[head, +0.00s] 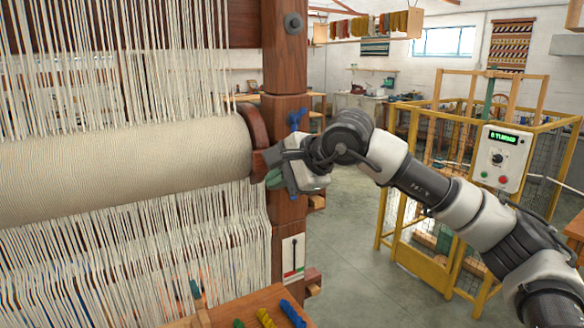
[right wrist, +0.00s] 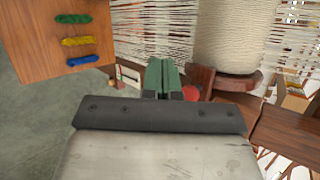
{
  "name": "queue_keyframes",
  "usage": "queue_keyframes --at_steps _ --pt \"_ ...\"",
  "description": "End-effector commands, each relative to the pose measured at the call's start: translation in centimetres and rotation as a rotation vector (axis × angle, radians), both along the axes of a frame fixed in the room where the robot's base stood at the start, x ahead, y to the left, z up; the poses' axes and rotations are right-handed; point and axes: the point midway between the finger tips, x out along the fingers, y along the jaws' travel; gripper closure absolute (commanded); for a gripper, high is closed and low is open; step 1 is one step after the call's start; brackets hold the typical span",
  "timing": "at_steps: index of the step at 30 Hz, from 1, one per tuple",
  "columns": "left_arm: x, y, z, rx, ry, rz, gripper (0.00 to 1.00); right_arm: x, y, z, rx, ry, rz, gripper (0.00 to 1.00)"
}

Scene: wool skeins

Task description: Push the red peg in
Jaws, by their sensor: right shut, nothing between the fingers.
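My right gripper (head: 274,178) is shut and empty, its green fingertips at the wooden post (head: 285,225) beside the end of the cloth roll (head: 130,165). In the right wrist view the shut green fingers (right wrist: 162,76) point away from the camera. A round red piece, which looks like the red peg (right wrist: 192,92), shows just right of the fingers, partly hidden by the gripper body. I cannot tell whether the fingers touch it. In the head view the peg is not visible, with my gripper in front of that part of the post. My left gripper is not in view.
The loom's white threads (head: 120,60) fill the left side. A blue knob (head: 296,119) sits on the post above my gripper. A wooden board (right wrist: 60,28) holds green, yellow and blue skeins. A yellow-framed cage (head: 400,215) stands right, beyond open floor (head: 345,240).

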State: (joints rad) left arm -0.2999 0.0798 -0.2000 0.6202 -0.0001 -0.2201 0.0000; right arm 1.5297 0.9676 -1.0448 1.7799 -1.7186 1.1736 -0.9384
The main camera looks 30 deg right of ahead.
Motion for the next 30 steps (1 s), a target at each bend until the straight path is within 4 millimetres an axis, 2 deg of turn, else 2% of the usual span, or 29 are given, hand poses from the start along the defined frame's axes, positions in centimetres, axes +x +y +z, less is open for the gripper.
queue_keyframes --at_steps 1,3,6,8,14,26,30 --pt "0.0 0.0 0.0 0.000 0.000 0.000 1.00 0.1 -2.7 1.4 -0.084 -0.019 -0.060 1.00" --pt "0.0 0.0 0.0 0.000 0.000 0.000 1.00 0.0 -5.6 2.6 -0.182 -0.025 -0.128 1.00" --pt "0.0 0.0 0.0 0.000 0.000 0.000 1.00 -0.3 -8.3 3.7 -0.261 -0.025 -0.192 1.00" --pt "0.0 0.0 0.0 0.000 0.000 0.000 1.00 -0.4 -9.1 4.0 -0.286 -0.023 -0.211 1.00" --pt "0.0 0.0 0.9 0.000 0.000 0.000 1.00 0.9 -9.3 3.1 -0.298 -0.016 -0.220 1.00" --pt "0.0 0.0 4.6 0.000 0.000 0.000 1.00 7.1 -8.5 -2.4 -0.295 -0.017 -0.218 1.00" --pt "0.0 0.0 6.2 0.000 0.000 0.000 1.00 9.2 -8.3 -2.0 -0.293 -0.020 -0.218 1.00"
